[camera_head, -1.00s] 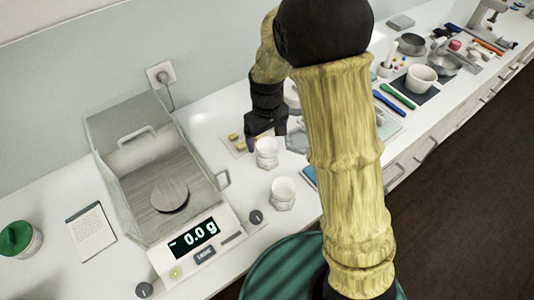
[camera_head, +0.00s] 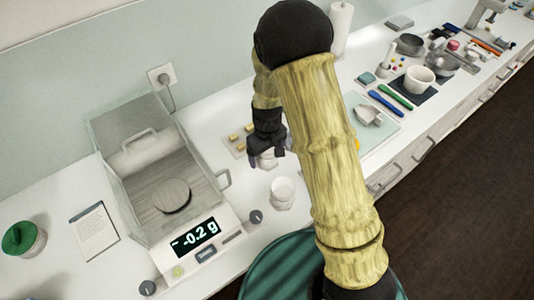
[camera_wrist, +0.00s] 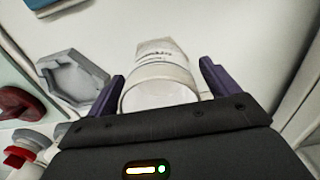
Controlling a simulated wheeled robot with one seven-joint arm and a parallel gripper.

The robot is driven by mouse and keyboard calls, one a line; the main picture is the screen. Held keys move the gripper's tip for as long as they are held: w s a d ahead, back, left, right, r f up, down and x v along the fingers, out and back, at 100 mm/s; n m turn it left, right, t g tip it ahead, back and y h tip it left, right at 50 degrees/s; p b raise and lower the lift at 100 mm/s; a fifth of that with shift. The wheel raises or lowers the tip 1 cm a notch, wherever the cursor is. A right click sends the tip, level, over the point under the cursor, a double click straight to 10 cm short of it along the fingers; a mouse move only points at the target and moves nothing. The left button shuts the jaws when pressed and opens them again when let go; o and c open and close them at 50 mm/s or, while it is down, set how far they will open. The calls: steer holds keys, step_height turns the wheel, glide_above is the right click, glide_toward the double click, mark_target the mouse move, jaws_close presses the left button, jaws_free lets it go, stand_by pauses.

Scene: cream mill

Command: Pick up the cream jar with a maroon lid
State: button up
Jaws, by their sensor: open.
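My gripper (camera_wrist: 162,92) is open, its two purple fingers on either side of a white jar (camera_wrist: 162,80) with small print on its side. I cannot tell whether the fingers touch it. No maroon lid shows on either white jar. A maroon rounded thing (camera_wrist: 22,104) lies at the left of the wrist view; I cannot tell whether it is a jar's lid.
A balance (camera_head: 170,195) with an open draft shield stands left of my gripper. A grey hexagonal dish (camera_wrist: 72,78) lies beside the jar. Small white things with red tops (camera_wrist: 22,150) are at lower left.

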steer(key=shift+f, duration=0.45)
steer(key=c, duration=1.1)
